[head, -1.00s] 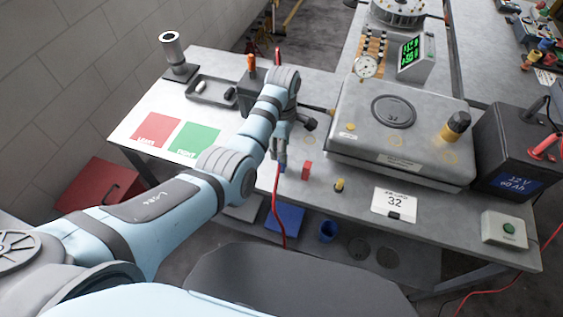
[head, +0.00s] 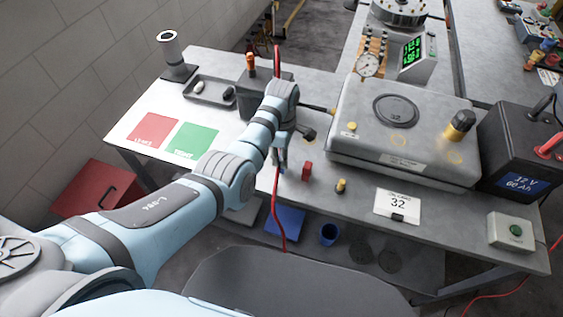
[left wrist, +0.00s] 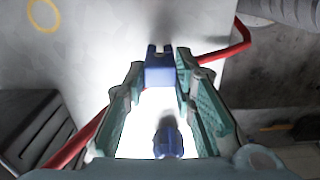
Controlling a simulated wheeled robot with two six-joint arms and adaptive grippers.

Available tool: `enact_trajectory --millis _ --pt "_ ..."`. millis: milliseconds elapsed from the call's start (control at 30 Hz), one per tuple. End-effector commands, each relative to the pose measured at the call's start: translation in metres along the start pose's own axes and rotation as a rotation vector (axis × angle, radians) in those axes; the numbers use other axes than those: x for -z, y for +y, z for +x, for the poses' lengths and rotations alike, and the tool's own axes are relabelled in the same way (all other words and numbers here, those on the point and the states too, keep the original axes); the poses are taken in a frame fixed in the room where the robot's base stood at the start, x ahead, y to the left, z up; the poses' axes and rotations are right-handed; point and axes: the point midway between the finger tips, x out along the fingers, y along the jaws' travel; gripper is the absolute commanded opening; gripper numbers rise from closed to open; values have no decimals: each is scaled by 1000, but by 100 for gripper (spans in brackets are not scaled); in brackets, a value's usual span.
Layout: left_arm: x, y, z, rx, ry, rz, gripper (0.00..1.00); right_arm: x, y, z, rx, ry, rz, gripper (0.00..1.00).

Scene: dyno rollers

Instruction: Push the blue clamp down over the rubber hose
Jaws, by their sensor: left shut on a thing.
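My left gripper (head: 281,163) hangs low over the front of the bench. In the left wrist view its teal fingers (left wrist: 160,85) are shut on a blue block-like part with a slot in its top, which looks like the blue clamp (left wrist: 160,70). A second dark blue piece (left wrist: 168,140) shows closer to the camera between the fingers. A short black hose-like fitting (head: 308,135) sticks out beside the gripper; I cannot tell if it is the rubber hose. The clamp is mostly hidden in the head view. My right gripper is out of view.
A red cable (head: 276,205) runs past the gripper and over the front edge. A grey tank (head: 375,150) stands to the right. A small red block (head: 307,172) and a yellow-topped piece (head: 341,186) stand near the edge. Red and green pads (head: 192,143) lie left.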

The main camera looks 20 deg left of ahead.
Motion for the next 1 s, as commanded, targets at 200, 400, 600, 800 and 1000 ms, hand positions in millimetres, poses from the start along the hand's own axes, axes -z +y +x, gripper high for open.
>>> enact_trajectory --millis 200,400,600,800,1000 --pt "0 0 -29 -1 0 0 2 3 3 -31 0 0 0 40" --pt "0 0 -47 -3 0 -1 2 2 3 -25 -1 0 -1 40" --pt "0 1 -70 -3 0 -1 2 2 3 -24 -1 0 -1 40" --pt "0 0 -88 -1 0 -1 2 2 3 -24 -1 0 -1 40" --pt "0 0 -90 0 0 0 2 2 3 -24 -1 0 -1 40"
